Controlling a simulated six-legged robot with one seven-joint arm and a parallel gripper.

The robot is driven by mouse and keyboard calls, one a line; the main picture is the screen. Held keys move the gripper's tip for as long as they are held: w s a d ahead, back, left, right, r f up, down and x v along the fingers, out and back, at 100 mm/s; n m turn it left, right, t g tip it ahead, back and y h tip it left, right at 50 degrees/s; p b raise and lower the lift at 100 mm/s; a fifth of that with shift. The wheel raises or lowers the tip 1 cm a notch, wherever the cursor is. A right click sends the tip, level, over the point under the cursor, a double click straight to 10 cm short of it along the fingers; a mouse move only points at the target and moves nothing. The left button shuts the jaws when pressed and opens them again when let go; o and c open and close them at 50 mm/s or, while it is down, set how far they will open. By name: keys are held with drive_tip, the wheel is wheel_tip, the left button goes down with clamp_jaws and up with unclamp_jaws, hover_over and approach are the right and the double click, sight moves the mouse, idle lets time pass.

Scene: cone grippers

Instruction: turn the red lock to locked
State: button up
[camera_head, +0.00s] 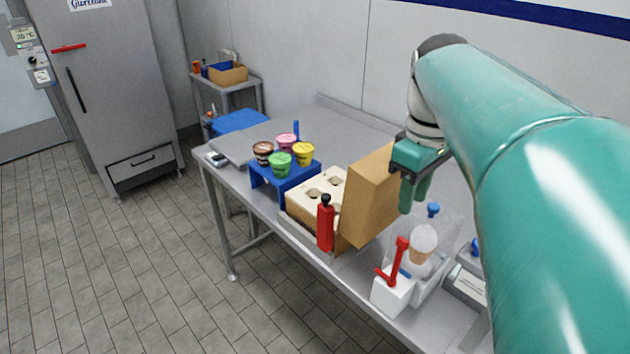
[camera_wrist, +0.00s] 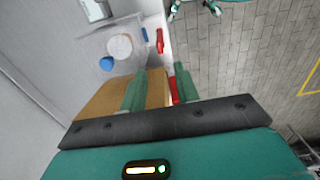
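A red lever (camera_head: 399,258) stands up from a white block (camera_head: 391,292) at the table's near edge; it also shows in the wrist view (camera_wrist: 160,42). I cannot tell which of these is the lock. My gripper (camera_head: 412,203) hangs fingers down, right of the box's raised cardboard panel (camera_head: 368,197) and above the red lever. In the wrist view its fingers (camera_wrist: 160,72) are apart, with nothing held.
A blue rack (camera_head: 262,180) with several coloured cups stands left of the box. The wall closes off the back. Tiled floor (camera_head: 130,270) is clear at the left.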

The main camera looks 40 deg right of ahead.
sight(403, 239)
wheel_tip(403, 239, down, 10)
drive_tip(key=shift+r, duration=0.15)
clamp_jaws()
